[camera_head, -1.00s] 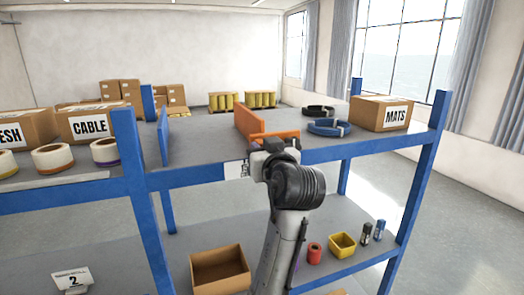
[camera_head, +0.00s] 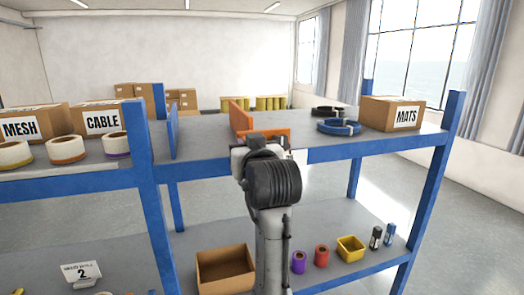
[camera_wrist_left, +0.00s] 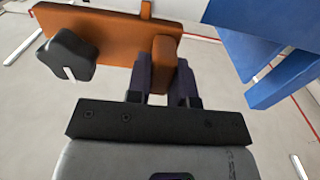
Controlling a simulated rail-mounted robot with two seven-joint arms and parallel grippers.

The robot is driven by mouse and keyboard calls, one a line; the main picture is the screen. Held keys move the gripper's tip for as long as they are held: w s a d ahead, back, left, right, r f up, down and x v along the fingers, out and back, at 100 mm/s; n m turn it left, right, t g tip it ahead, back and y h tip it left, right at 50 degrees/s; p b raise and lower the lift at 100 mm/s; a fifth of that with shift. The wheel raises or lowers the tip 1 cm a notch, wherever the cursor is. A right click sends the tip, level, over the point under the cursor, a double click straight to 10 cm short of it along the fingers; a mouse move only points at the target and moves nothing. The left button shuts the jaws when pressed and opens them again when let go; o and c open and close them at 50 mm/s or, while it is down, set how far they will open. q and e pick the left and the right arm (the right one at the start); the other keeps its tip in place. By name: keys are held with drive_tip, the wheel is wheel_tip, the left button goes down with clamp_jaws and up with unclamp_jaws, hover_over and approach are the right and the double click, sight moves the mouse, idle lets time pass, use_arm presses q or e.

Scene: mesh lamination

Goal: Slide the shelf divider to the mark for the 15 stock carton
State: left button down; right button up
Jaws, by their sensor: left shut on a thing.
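The orange shelf divider (camera_head: 240,117) stands upright on the upper shelf (camera_head: 205,140), between a blue upright panel and two cable coils. Its orange front piece (camera_head: 270,133) lies along the shelf's front edge. My left gripper (camera_head: 262,147) is at this front piece, its fingers largely hidden behind my wrist. In the left wrist view, my left gripper (camera_wrist_left: 163,82) is shut on an orange tab (camera_wrist_left: 163,58) of the divider, with a black knob (camera_wrist_left: 68,54) to its left. I cannot make out a mark on the shelf edge; my wrist covers part of it. My right gripper is out of view.
A blue panel (camera_head: 172,131) stands left of the divider, with clear shelf between. Right are coils (camera_head: 338,127) and a MATS carton (camera_head: 391,113). MESH (camera_head: 22,123) and CABLE (camera_head: 102,119) cartons stand left. An open carton (camera_head: 224,269) is on the lower shelf.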

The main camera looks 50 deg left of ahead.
use_arm(q)
drive_tip(key=c, duration=1)
unclamp_jaws()
drive_tip(key=shift+s+a+r, duration=0.1)
drive_tip(key=shift+s+a, duration=0.05)
drive_tip(key=shift+s, duration=0.1)
drive_tip(key=b+v, duration=0.5)
drive_tip(key=v, duration=0.9)
drive_tip(key=shift+b, duration=0.3)
drive_tip(key=shift+w, duration=0.1)
